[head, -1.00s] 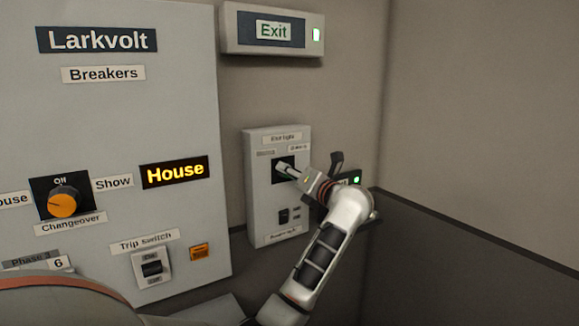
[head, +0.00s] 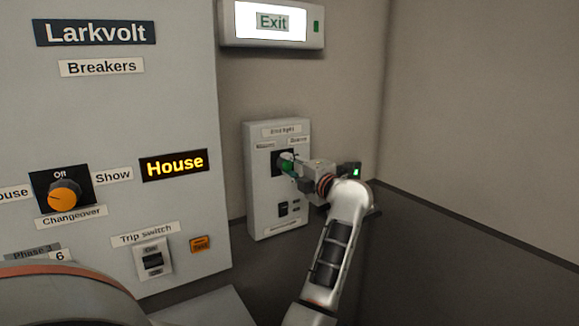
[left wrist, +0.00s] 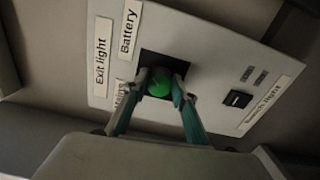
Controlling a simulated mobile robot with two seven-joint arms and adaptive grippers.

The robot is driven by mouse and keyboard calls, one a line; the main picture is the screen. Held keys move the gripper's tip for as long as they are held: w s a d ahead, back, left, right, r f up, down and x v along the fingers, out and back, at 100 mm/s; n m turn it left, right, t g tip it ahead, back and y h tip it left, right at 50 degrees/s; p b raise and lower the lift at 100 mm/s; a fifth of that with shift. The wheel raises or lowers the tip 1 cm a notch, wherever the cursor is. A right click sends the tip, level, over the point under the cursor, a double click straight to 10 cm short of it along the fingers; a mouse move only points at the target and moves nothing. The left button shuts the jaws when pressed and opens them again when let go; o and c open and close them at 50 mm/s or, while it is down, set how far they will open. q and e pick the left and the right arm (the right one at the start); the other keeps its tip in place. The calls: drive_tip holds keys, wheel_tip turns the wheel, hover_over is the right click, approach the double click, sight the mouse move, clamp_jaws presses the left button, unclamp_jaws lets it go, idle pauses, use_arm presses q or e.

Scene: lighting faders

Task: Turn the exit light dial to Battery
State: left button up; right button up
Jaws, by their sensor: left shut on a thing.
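The exit light dial is a green knob (head: 287,163) on a black plate, on a pale wall box (head: 262,215) labelled "Exit light". My left gripper (head: 292,166) is shut on the knob. In the left wrist view the green knob (left wrist: 159,85) sits between the two fingertips. The "Battery" label (left wrist: 130,30) is at upper left there, and the "Mains" label, partly hidden by a finger, is below it. I cannot tell where the dial points. The exit sign (head: 271,22) above the box is lit bright white. My right gripper is out of view.
A black switch (left wrist: 237,98) sits on the same box. To the left, a breaker panel (head: 110,120) carries an orange changeover knob (head: 65,196), a lit "House" display (head: 173,164) and a trip switch (head: 152,259). The wall at right is bare.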

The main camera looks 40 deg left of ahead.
use_arm(q)
drive_tip(key=shift+m, duration=0.5)
drive_tip(key=o, duration=1.1)
